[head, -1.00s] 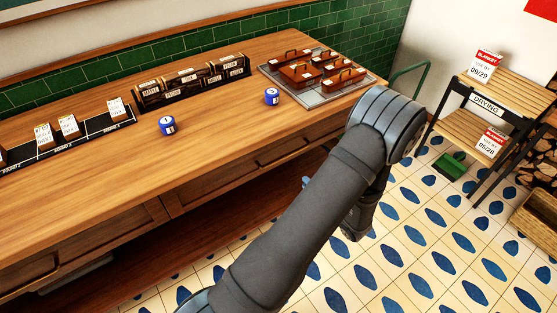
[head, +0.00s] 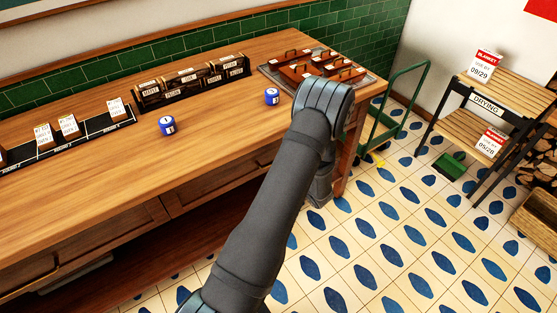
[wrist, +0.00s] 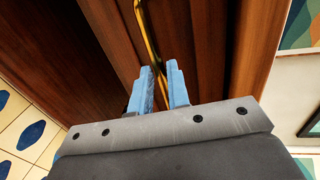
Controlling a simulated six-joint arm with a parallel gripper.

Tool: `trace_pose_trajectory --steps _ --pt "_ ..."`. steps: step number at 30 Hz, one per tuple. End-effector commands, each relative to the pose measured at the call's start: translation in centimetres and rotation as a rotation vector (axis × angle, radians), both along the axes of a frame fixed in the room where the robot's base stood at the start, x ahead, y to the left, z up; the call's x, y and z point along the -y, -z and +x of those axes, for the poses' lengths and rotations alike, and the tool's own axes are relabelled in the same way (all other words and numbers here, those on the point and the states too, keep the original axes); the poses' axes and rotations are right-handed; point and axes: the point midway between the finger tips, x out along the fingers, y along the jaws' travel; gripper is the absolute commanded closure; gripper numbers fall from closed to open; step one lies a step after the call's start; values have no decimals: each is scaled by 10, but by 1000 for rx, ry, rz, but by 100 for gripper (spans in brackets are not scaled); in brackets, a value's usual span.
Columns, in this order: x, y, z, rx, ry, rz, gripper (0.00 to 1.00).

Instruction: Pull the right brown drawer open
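The right brown drawer (head: 205,190) is in the front of the wooden counter in the head view. Its visible part looks flush with the counter front, and my arm hides its right part and its handle. In the wrist view, the brass handle (wrist: 149,30) runs down the brown drawer front to my gripper (wrist: 161,68). The two blue fingers stand apart, with the handle's lower part between their tips. I cannot tell whether either finger touches it. My gripper is hidden in the head view.
The left drawer (head: 95,240) has its own brass handle (head: 30,280). Two blue pots (head: 167,126) (head: 272,96), a label rack (head: 190,82) and a tray of brown boxes stand on the counter (head: 110,175). A green cart (head: 392,105) stands right of it. The tiled floor (head: 400,240) in front is clear.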

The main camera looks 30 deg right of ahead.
Motion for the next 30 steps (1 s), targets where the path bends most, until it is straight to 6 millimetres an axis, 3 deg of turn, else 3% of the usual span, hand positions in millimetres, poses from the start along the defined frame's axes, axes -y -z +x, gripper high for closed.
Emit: trace_pose_trajectory --steps 3,9,16,19,30 --pt "0 4 15 -1 -1 0 84" --pt "0 5 25 0 1 0 84" --pt "1 5 25 0 1 0 84" --pt "0 5 25 0 1 0 100" --pt "0 5 19 -1 1 2 100"
